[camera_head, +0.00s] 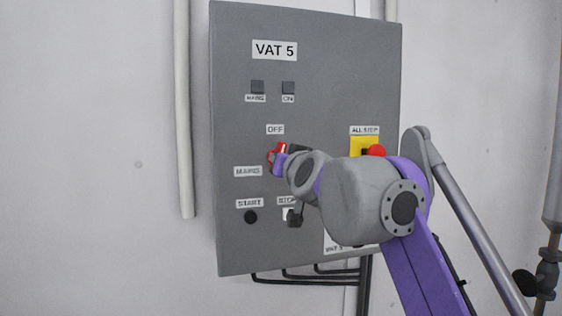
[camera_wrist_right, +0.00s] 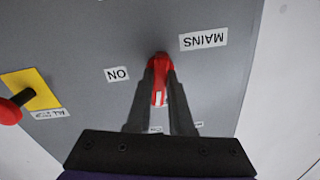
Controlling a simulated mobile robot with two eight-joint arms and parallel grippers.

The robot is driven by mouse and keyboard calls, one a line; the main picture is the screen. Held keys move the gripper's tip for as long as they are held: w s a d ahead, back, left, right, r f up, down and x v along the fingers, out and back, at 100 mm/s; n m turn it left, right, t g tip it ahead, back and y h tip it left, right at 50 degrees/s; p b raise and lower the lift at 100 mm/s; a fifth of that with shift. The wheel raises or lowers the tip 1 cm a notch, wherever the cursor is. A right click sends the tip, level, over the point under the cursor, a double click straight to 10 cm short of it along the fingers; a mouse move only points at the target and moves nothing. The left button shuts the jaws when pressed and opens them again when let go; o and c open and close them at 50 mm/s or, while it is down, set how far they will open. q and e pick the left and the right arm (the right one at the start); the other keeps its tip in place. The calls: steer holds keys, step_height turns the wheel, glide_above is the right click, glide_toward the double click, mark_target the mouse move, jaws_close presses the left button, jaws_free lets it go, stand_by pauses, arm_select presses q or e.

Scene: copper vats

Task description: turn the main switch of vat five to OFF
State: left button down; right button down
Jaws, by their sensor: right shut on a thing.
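The grey panel (camera_head: 235,110) marked VAT 5 is on the wall in the head view. Its red main switch (camera_head: 271,156) sits below the OFF label (camera_head: 275,129) and right of the MAINS label (camera_head: 248,171). My right gripper (camera_head: 279,160) is shut on the switch handle. The wrist view, roughly upside down, shows the red handle (camera_wrist_right: 158,90) between the dark fingers of my right gripper (camera_wrist_right: 159,66). The handle's white mark lies toward the picture's bottom there, away from the ON label (camera_wrist_right: 117,74). In the head view the mark points upward, near OFF; exact alignment is unclear. My left gripper is not in view.
A red ALL STOP button (camera_head: 376,151) on a yellow plate (camera_head: 362,142) is right of the switch, close to my right arm. The black START button (camera_head: 250,217) and a partly hidden STOP button are below. A vertical pipe (camera_head: 183,110) runs left of the panel.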

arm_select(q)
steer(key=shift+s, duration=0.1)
arm_select(e)
steer(key=shift+n, duration=1.5)
steer(key=c, duration=0.8)
jaws_free()
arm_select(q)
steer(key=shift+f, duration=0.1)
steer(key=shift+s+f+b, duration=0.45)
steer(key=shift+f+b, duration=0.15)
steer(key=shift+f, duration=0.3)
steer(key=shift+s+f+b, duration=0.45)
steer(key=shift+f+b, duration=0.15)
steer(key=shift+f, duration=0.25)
arm_select(e)
steer(key=v, duration=1)
steer(key=shift+s, duration=0.35)
